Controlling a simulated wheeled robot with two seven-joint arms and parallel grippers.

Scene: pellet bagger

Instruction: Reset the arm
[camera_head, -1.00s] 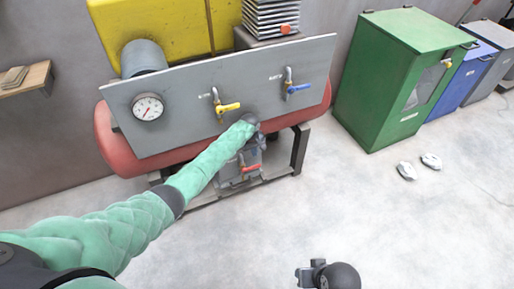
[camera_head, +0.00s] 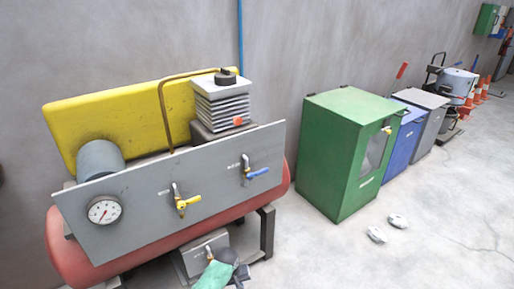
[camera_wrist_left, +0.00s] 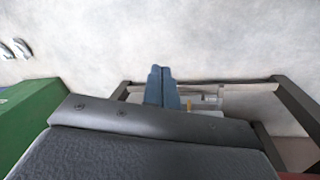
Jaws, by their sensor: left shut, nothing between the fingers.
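My left gripper (camera_wrist_left: 162,88) shows in the left wrist view with its blue-grey fingers together and nothing between them. In the head view only the end of my left arm's green sleeve and a dark wrist part show at the bottom edge, in front of the grey box (camera_head: 197,260) under the machine. The fingers cannot be made out there. My right gripper is not in view.
A grey panel (camera_head: 145,205) carries a gauge (camera_head: 104,210), a yellow-handled valve (camera_head: 187,202) and a blue-handled valve (camera_head: 257,173), above a red tank (camera_head: 62,250). A green cabinet (camera_head: 335,150) stands right.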

